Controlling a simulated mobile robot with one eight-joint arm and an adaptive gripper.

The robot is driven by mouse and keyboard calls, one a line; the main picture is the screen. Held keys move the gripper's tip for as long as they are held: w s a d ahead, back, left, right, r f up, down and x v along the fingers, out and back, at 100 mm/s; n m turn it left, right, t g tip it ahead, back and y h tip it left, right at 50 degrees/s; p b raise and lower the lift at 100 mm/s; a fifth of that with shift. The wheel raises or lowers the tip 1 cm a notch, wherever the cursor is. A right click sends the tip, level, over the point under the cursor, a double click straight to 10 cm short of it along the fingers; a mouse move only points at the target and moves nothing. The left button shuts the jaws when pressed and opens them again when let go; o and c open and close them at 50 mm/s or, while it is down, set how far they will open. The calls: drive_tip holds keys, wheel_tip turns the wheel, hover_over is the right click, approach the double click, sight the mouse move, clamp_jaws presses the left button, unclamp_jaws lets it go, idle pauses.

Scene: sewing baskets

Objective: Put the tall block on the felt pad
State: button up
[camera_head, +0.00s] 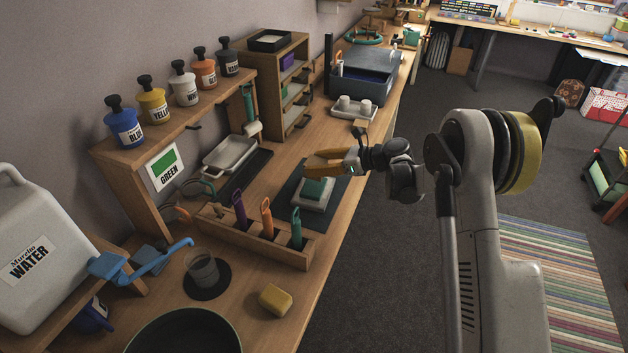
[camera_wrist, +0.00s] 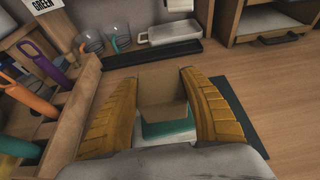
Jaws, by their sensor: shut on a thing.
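My gripper (camera_head: 318,167) has two orange-yellow fingers and reaches over the bench from the right. In the wrist view a plain brown block (camera_wrist: 163,88), which I take as the tall block, stands between the fingers, and they are shut on it. In the head view the fingers hide most or all of the block. A green pad (camera_head: 316,188) lies on a pale tray on a dark mat, just below the gripper. It also shows under the block in the wrist view (camera_wrist: 168,129). I cannot tell whether block and pad touch.
A wooden rack (camera_head: 262,245) with purple, orange and teal handled tools stands close on the near side. A grey-white tray (camera_head: 230,153) lies behind, toward the wall. A tray with white cups (camera_head: 352,108) is farther along. A yellow sponge (camera_head: 275,299) lies near the front edge.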

drive_tip(key=shift+s+a+f, duration=0.15)
drive_tip(key=shift+a+f, duration=0.05)
drive_tip(key=shift+a, duration=0.05)
drive_tip(key=shift+f, duration=0.3)
drive_tip(key=shift+f+b, duration=1)
drive_tip(key=shift+f, duration=0.65)
drive_tip(key=shift+f, duration=0.2)
drive_tip(key=o, duration=1.2)
drive_tip(key=shift+r, duration=0.1)
